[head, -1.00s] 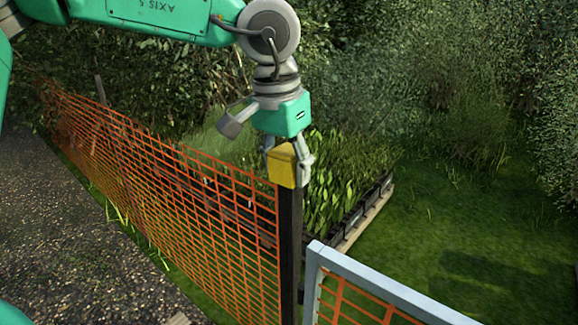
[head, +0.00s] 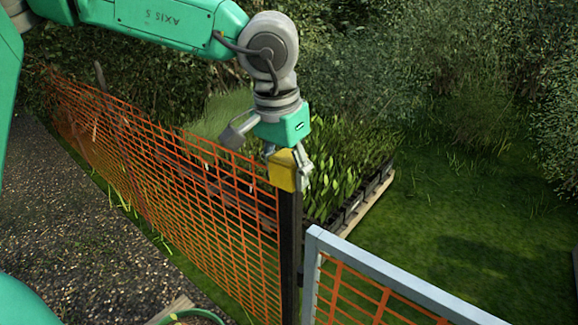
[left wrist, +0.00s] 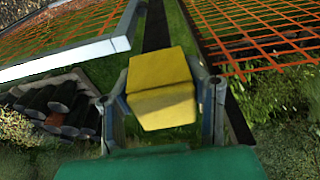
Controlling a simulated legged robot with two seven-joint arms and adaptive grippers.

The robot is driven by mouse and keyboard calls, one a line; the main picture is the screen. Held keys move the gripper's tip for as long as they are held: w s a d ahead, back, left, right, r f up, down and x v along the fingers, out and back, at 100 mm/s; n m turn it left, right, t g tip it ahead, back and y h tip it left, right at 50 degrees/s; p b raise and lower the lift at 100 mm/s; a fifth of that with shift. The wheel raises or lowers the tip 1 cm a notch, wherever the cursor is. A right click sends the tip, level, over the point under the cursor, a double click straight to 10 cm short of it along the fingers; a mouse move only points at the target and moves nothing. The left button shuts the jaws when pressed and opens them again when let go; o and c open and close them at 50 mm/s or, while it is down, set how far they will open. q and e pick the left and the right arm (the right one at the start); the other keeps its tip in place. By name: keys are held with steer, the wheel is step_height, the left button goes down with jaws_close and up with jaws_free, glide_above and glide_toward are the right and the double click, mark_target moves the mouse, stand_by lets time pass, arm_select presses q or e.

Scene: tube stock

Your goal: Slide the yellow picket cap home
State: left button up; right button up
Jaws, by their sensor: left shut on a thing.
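The yellow picket cap (head: 283,171) sits at the top of the dark picket (head: 289,245), at the end of the orange mesh fence. My left gripper (head: 287,165) comes down from above and is shut on the cap, with a finger on either side. The left wrist view also shows the cap (left wrist: 161,88) between the two fingers, with a dark strip of post beyond it. How far the cap covers the picket top is hidden. My right gripper is not in view.
Orange mesh fencing (head: 170,175) runs back to the left beside a gravel path (head: 75,240). A grey-framed gate panel (head: 400,285) stands right of the picket. Trays of green plants (head: 335,180) lie behind on a pallet. Open grass (head: 450,225) is at the right.

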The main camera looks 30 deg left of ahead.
arm_select(q)
steer(key=o, duration=1.1)
steer(key=shift+a, duration=0.15)
steer(key=shift+a, duration=0.1)
steer(key=r, duration=0.4)
steer(key=s+r, duration=0.1)
steer(key=r, duration=0.6)
steer(key=shift+s+a+r, duration=0.15)
steer(key=shift+s+r, duration=0.15)
steer(key=shift+s, duration=0.05)
